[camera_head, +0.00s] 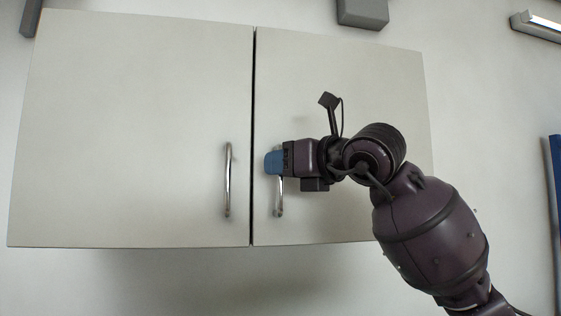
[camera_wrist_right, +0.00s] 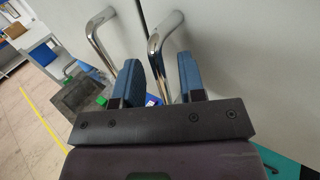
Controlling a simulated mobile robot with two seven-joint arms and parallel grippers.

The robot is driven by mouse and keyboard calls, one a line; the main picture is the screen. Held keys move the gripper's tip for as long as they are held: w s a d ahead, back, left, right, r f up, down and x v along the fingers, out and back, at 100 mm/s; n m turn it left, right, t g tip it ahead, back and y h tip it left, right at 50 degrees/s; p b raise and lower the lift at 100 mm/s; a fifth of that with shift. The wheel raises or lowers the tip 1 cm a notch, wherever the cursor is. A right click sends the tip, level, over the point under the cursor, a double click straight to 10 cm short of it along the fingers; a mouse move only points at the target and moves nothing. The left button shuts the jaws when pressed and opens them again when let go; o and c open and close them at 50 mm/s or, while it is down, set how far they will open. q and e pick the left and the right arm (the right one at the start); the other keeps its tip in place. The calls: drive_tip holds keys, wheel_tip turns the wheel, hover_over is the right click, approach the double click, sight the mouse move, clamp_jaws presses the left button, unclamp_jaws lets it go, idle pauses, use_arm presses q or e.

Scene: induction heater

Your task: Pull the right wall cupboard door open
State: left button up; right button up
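The wall cupboard's right door (camera_head: 340,90) is a pale panel that looks shut in the head view. Its upright metal handle (camera_head: 279,203) is near the door's left edge, its upper part hidden by my right gripper (camera_head: 273,162). In the right wrist view, the blue fingers of my right gripper (camera_wrist_right: 159,64) stand apart on either side of this handle (camera_wrist_right: 157,44). Gaps show between the handle and the fingers, so the gripper is open around it. My left gripper is not in view.
The cupboard's left door (camera_head: 130,120) looks shut, with its own handle (camera_head: 228,180) close to the left of my right gripper; that handle also shows in the wrist view (camera_wrist_right: 98,40). A grey box (camera_head: 362,12) is on the wall above. The wall below the cupboard is bare.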

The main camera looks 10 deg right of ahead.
drive_tip(key=shift+w+a, duration=0.25)
drive_tip(key=shift+w, duration=0.15)
drive_tip(key=c, duration=0.6)
clamp_jaws()
drive_tip(key=shift+s, duration=0.1)
